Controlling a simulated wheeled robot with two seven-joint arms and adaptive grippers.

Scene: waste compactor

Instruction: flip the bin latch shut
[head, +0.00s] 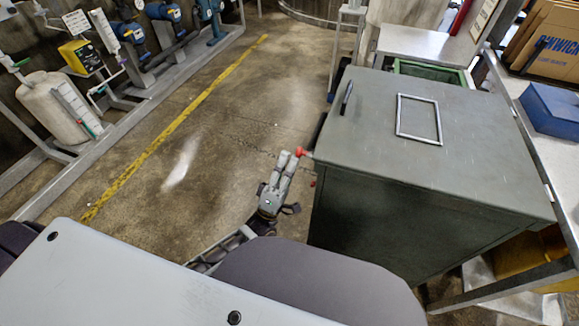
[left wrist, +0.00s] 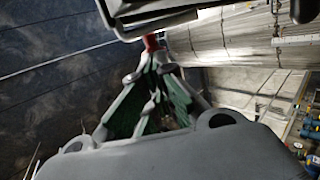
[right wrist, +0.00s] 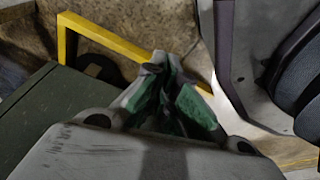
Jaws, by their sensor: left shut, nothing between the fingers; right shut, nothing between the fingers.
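The grey-green bin (head: 400,190) stands at the right of the head view with its flat lid closed down. A red latch knob (head: 300,152) sticks out at the bin's near left upper edge. My left gripper (head: 291,156) is shut and empty, with its fingertips right beside the red knob. In the left wrist view the red knob (left wrist: 150,42) is just beyond the tips of the left gripper (left wrist: 158,62); whether they touch is hard to tell. My right gripper (right wrist: 160,68) is shut and empty in the right wrist view, near a green surface (right wrist: 45,120) at the left.
A metal table (head: 540,120) with a blue box (head: 552,108) and cardboard boxes stands right of the bin. A yellow frame (right wrist: 105,40) is near my right gripper. The floor left of the bin is open, with a yellow line (head: 170,130).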

